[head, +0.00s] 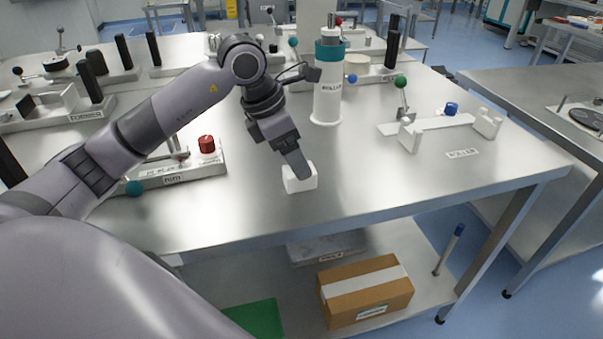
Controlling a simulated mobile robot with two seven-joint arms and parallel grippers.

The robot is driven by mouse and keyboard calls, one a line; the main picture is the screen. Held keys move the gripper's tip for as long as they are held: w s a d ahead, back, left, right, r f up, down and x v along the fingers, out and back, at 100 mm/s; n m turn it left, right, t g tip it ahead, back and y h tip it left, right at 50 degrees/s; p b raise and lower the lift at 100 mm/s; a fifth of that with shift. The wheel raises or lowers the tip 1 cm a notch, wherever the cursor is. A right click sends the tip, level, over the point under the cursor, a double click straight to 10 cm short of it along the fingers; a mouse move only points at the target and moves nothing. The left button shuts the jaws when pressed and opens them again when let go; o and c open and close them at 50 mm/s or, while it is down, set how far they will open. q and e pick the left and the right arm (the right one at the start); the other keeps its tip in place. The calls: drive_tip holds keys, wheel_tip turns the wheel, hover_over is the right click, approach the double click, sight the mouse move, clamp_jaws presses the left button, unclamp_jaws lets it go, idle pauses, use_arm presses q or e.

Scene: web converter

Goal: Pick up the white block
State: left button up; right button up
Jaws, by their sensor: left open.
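The white block (298,183) stands near the front edge of the steel table, in the middle of the head view. My left gripper (303,171) reaches down from above, with its dark finger end at the top of the block. The finger hides part of the block. The jaws are open, and I cannot tell whether they straddle the block or touch it. My right gripper does not show.
A white roller (327,85) with a teal band stands upright just behind. A white cradle (432,125) is to the right, and a plate with a red knob (206,144) is to the left. A cardboard box (365,293) sits on the shelf below.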

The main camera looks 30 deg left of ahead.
sight(292, 184)
use_arm(q)
drive_tip(key=x, duration=0.4)
drive_tip(key=shift+s+a+f, duration=0.15)
drive_tip(key=shift+f, duration=0.2)
drive_tip(key=c, duration=1.1)
drive_tip(key=shift+r, duration=0.15)
